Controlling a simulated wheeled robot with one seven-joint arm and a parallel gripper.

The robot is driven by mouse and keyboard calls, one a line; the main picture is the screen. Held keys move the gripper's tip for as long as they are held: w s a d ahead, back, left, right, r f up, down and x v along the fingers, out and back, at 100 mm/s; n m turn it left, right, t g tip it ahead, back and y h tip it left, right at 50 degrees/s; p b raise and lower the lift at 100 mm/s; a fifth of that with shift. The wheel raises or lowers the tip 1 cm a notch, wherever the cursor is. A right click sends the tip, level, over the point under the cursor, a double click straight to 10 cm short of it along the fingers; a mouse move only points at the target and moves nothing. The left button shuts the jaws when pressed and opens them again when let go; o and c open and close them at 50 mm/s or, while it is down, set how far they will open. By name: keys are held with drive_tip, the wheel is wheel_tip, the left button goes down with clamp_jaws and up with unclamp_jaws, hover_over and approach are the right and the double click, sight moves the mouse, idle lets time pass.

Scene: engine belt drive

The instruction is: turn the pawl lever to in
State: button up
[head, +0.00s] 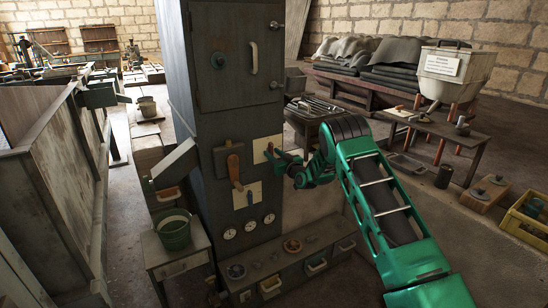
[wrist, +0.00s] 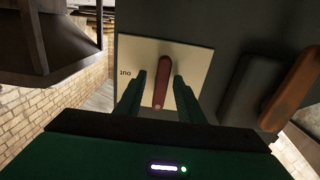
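The pawl lever (wrist: 164,78) is a dark red handle on a cream plate (wrist: 200,60) in the wrist view. It points nearly straight down in that picture. The plate's left edge carries upside-down lettering that seems to read OUT; no other label shows. My gripper (wrist: 159,85) is open, with one finger on each side of the lever and visible gaps between. In the head view my gripper (head: 273,157) is at the upper cream plate (head: 262,143) on the grey cabinet's front and hides most of the lever.
An orange-handled lever (head: 235,170) is on the grey cabinet (head: 210,110) close to the left. A green bucket (head: 174,230) stands on a small table at left. A low bench (head: 290,262) runs along the cabinet's foot.

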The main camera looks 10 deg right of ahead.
drive_tip(key=v, duration=1)
drive_tip(key=shift+s+d, duration=0.15)
drive_tip(key=shift+s, duration=0.2)
drive_tip(key=shift+r, duration=0.15)
